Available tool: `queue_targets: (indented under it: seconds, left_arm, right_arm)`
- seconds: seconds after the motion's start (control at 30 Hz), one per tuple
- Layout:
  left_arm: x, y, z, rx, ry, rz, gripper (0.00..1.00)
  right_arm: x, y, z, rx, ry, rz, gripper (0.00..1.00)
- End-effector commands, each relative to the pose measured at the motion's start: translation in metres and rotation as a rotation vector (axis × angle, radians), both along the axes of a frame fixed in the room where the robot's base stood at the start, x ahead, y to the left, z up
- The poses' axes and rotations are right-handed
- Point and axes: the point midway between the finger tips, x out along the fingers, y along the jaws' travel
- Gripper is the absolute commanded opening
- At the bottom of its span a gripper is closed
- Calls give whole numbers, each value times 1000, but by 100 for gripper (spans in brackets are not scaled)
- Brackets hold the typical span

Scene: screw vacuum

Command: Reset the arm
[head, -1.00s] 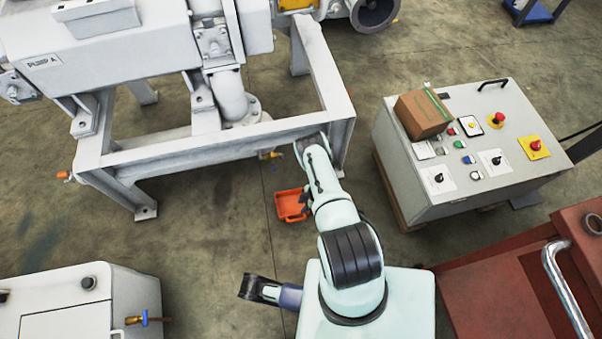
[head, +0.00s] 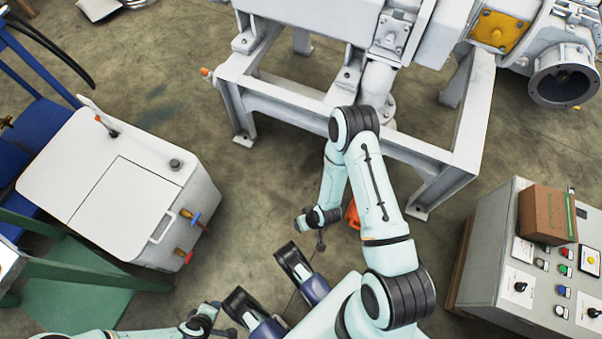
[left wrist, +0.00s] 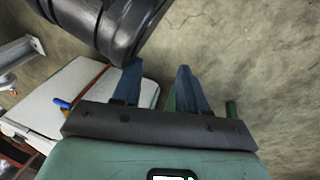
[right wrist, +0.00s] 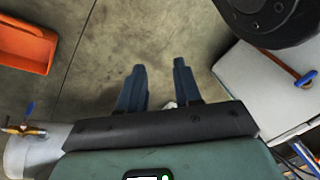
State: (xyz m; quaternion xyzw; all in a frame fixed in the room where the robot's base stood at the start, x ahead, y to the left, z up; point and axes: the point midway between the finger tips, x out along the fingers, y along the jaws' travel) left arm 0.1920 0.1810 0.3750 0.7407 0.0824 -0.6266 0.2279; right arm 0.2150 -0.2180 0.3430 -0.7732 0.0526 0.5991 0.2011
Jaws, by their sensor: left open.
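My right arm (head: 372,185) comes up from the lower right in the head view, bends at a raised elbow, and its wrist hangs near the frame's foot. My right gripper (right wrist: 158,88) shows in the right wrist view with two blue fingers apart and nothing between them. My left arm (head: 150,334) shows at the bottom left edge of the head view. My left gripper (left wrist: 157,88) shows in the left wrist view with its fingers apart and empty above the floor. Neither gripper's fingertips are clear in the head view.
A grey pump frame (head: 300,103) stands beyond my right arm. An orange bin (right wrist: 26,45) lies on the floor, mostly hidden in the head view. A white cabinet (head: 110,185) with valves stands left, a control panel (head: 535,270) with a cardboard box (head: 547,214) right. Floor between is bare.

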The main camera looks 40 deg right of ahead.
Motion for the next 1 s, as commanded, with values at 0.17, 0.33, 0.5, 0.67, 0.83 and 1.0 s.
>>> queue_targets:
  seconds: [0.17,0.33,0.5,0.67,0.83,1.0]
  left_arm:
    - [0,0,0,0,0,0,43]
    - [0,0,0,0,0,0,43]
    - [-1,0,1,0,1,0,43]
    - [-12,-6,29,-16,24,-13,43]
    - [-37,-21,94,-53,82,-43,43]
    - [-60,-36,152,-96,156,-78,43]
  right_arm:
    - [-19,35,30,19,79,-59,34]
    - [-23,38,33,21,92,-72,34]
    - [-23,38,34,21,93,-71,34]
    - [-35,44,62,35,115,-58,34]
    - [-59,59,126,69,175,-26,34]
    - [-82,74,185,107,252,10,34]
